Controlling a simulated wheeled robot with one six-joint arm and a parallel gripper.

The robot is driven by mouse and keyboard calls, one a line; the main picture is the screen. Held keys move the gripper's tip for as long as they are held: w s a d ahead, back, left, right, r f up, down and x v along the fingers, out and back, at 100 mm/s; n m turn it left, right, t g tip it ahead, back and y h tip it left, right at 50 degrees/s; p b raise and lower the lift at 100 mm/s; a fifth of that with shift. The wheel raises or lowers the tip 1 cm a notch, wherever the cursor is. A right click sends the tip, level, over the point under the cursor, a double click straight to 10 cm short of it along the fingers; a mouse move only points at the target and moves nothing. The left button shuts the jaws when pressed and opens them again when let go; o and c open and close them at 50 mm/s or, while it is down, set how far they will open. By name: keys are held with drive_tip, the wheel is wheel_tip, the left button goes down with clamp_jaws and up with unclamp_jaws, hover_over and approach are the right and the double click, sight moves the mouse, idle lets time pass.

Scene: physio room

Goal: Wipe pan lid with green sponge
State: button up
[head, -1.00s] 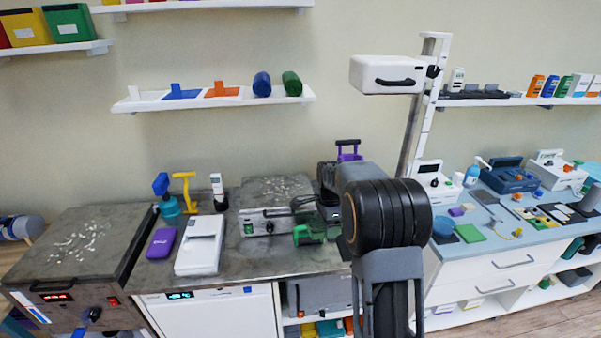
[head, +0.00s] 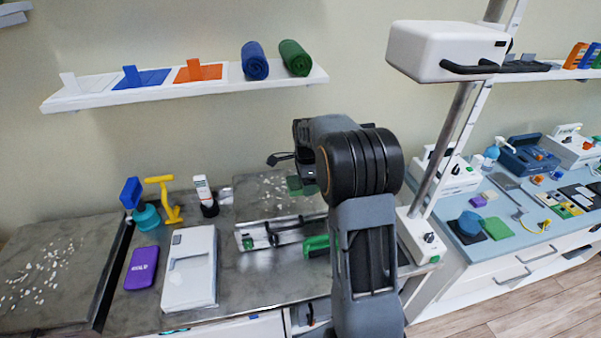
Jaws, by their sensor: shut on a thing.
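The pan lid (head: 262,192) is the grey top of a low metal unit on the dark counter, with white specks scattered over it. My gripper (head: 294,182) is at the right part of the lid, mostly dark and partly hidden by my arm. It is shut on a green block, which I take as the green sponge (head: 295,188). The sponge is small in view, and I cannot tell whether it touches the lid. The right end of the lid is hidden behind my arm.
A green-handled object (head: 316,243) lies by the unit's front. A white flat box (head: 190,265), a purple pack (head: 141,267) and a yellow stand (head: 166,198) are to the left. A larger speckled grey top (head: 40,265) is at far left. A white column machine (head: 440,55) stands right.

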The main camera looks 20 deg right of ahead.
sight(306, 204)
drive_tip(key=shift+w+f, duration=0.2)
drive_tip(key=shift+f, duration=0.15)
drive_tip(key=shift+s+d+f+b, duration=0.15)
drive_tip(key=shift+f+b, duration=0.4)
drive_tip(key=shift+b, duration=0.1)
drive_tip(key=shift+f+b, duration=1.45)
drive_tip(key=shift+f, duration=0.6)
drive_tip(key=shift+f+b, duration=0.7)
drive_tip(key=shift+f, duration=0.35)
